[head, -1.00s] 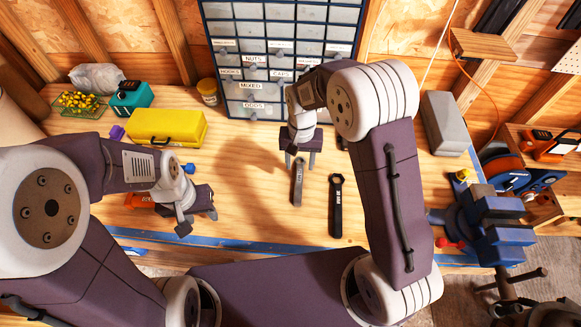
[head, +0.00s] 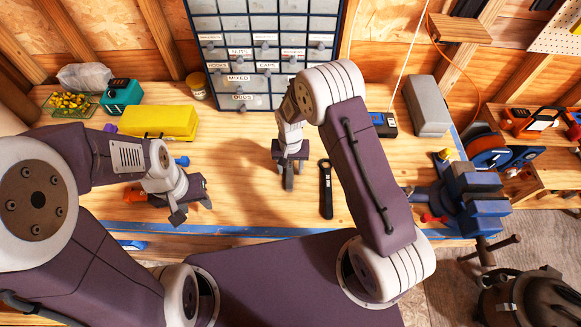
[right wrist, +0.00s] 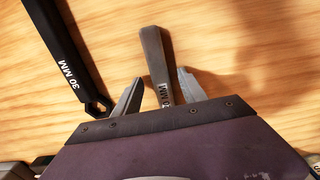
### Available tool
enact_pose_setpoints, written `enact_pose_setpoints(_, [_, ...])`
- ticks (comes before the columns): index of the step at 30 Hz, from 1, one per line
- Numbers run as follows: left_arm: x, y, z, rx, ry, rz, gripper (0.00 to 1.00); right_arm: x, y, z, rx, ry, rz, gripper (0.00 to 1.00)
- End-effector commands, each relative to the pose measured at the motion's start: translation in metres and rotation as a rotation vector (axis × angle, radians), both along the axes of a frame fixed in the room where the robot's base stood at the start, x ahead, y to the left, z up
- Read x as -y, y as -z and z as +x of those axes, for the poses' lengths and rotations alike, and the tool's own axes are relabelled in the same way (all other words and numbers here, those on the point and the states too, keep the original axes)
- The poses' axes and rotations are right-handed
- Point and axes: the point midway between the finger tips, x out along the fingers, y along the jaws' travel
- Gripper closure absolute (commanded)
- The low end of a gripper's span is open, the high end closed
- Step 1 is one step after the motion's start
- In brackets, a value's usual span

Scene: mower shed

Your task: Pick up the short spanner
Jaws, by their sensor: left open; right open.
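The short spanner, grey, lies on the wooden bench, mostly hidden under my right gripper in the head view, where one end shows (head: 289,183). In the right wrist view its shaft (right wrist: 157,62) runs between the two fingers, its marked end partly covered by the gripper body. My right gripper (head: 289,172) is open, with one finger on each side of the spanner; I cannot tell whether they touch it. A longer black spanner (head: 326,190), marked 30 MM in the right wrist view (right wrist: 66,55), lies beside it. My left gripper (head: 193,208) is open over the bench at left.
A yellow case (head: 160,122), teal box (head: 122,95) and labelled drawer cabinet (head: 262,85) stand behind. A blue vise (head: 470,195) is at the right edge, a grey block (head: 428,107) at back right. An orange-handled item (head: 134,194) lies by my left gripper.

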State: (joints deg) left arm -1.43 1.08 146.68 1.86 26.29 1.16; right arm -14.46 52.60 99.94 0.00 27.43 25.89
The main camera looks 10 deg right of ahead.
Motion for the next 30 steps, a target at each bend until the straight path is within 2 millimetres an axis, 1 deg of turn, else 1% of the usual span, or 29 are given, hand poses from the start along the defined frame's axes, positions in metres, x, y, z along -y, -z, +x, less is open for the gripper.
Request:
enact_pose_setpoints(1, [0.000,0.000,0.000,0.000,0.000,0.000,0.55,0.000,0.000,0.000,0.000,0.000,0.000,0.51])
enact_pose_setpoints(2, [0.000,0.000,0.000,0.000,0.000,0.000,0.55,0.000,0.000,0.000,0.000,0.000,0.000,0.59])
enact_pose_setpoints(3, [0.000,0.000,0.000,0.000,0.000,0.000,0.55,0.000,0.000,0.000,0.000,0.000,0.000,0.70])
enact_pose_setpoints(5, [0.000,0.000,0.000,0.000,0.000,0.000,0.55,0.000,0.000,0.000,0.000,0.000,0.000,0.87])
enact_pose_setpoints(6, [0.000,0.000,0.000,0.000,0.000,0.000,0.55,0.000,0.000,0.000,0.000,0.000,0.000,0.98])
enact_pose_setpoints(7, [0.000,0.000,0.000,0.000,0.000,0.000,0.55,0.000,0.000,0.000,0.000,0.000,0.000,1.00])
enact_pose_setpoints(16, [0.000,0.001,0.000,0.000,0.000,0.000,0.55,0.000,-0.001,0.000,0.001,0.000,0.000,1.00])
enact_pose_setpoints(19, [0.000,0.004,0.000,0.000,0.000,0.000,0.55,0.000,-0.007,0.001,0.003,0.000,0.001,1.00])
enact_pose_setpoints(22, [0.000,0.011,0.000,0.000,0.000,0.000,0.55,0.000,-0.020,0.002,0.005,0.000,0.002,1.00])
enact_pose_setpoints(25, [0.000,0.020,0.000,0.000,0.000,0.000,0.55,0.000,-0.042,0.002,0.009,0.000,0.002,1.00])
enact_pose_setpoints(30, [0.000,0.030,0.000,0.000,0.000,0.000,0.55,0.031,-0.064,-0.027,0.004,0.004,0.000,1.00])
